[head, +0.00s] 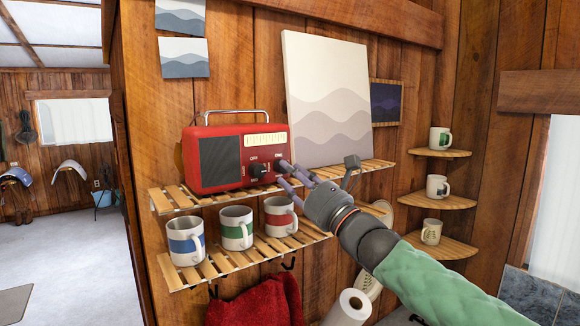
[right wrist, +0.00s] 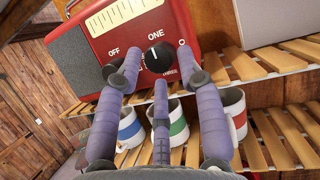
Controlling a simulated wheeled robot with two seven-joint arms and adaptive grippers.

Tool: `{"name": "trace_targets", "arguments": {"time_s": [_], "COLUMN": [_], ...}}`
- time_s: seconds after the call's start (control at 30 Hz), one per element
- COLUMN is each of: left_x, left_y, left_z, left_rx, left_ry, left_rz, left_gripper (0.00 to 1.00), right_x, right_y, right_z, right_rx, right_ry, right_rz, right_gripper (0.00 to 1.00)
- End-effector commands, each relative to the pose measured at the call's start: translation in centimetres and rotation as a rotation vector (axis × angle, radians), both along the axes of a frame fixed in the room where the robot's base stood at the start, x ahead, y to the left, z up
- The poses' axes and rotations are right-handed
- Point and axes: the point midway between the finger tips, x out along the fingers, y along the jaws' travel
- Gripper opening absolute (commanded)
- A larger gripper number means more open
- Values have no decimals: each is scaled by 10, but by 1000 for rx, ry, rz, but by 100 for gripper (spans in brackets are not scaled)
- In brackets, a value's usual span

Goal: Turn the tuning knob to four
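A red radio (head: 233,155) with a handle and a pale dial strip stands on the upper slatted shelf. Its front has black knobs. In the right wrist view, the knob (right wrist: 157,58) sits below the word ONE, with OFF printed to its left; a white mark shows on it, but its exact setting is hard to read. The number four is not visible. My right gripper (head: 284,174) is at the radio's right front. Its purple fingers are spread, with fingertips (right wrist: 158,72) around the knob and small gaps beside it. My left gripper is not in view.
Several mugs, including a blue-banded one (head: 185,240), stand on the lower slatted shelf (head: 215,268) beneath. A wave-patterned canvas (head: 328,100) leans behind the upper shelf, right of the radio. Corner shelves with more mugs (head: 437,187) are at right. A paper roll (head: 348,308) is below.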

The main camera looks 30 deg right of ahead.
Motion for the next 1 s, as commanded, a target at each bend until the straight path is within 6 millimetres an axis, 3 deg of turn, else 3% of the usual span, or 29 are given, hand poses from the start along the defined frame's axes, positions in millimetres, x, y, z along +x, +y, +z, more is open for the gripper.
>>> {"name": "trace_targets", "arguments": {"time_s": [0.43, 0.57, 0.6, 1.0], "left_x": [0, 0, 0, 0], "left_y": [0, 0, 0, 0], "left_z": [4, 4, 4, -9], "left_rx": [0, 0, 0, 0], "left_ry": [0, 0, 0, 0], "left_rz": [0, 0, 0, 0], "left_gripper": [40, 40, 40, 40], "right_x": [10, 10, 10, 10], "right_y": [2, 2, 2, 3], "right_z": [3, 3, 3, 2], "right_rx": [0, 1, 1, 37], "right_ry": [1, 1, 1, 1], "right_rz": [-1, -1, -1, 1], "right_gripper": [38, 4, 0, 0]}}
